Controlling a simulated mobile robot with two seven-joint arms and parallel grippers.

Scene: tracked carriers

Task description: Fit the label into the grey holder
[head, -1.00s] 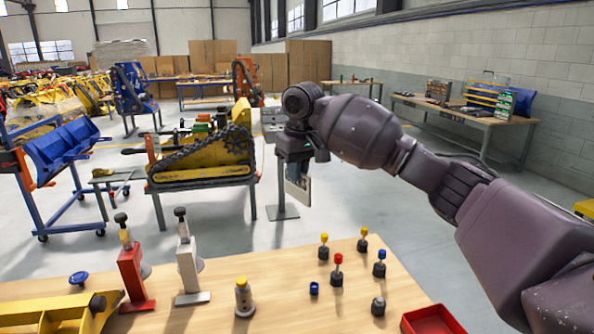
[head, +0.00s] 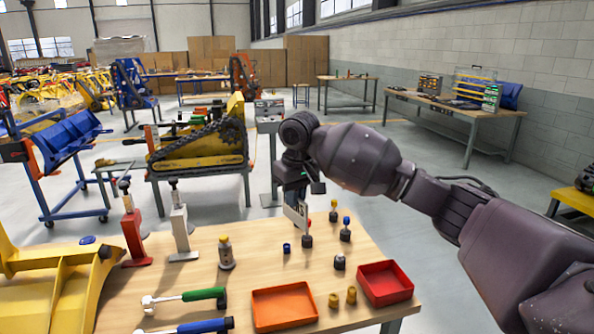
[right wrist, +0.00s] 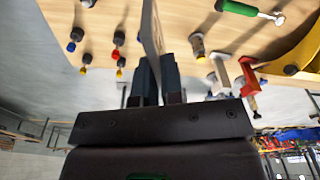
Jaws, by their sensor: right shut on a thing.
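My right gripper (head: 297,193) is shut on a pale, thin flat plate, the label (head: 296,216), which hangs upright below the fingers. In the head view it appears in front of the table's far edge, among the capped pegs. The right wrist view shows the label (right wrist: 152,32) between the two dark fingers (right wrist: 158,75). A light grey upright stand (head: 180,228) with a black knob stands at the table's far left, apart from the label; it looks like the grey holder. It also shows in the right wrist view (right wrist: 222,76). My left gripper is out of view.
A red stand (head: 133,235) is left of the grey one, a small grey-yellow bottle (head: 225,254) right of it. Capped pegs (head: 345,232), an orange tray (head: 284,328), a red tray (head: 410,293) and hammers (head: 205,294) lie on the table (head: 255,262). Its middle has bare room.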

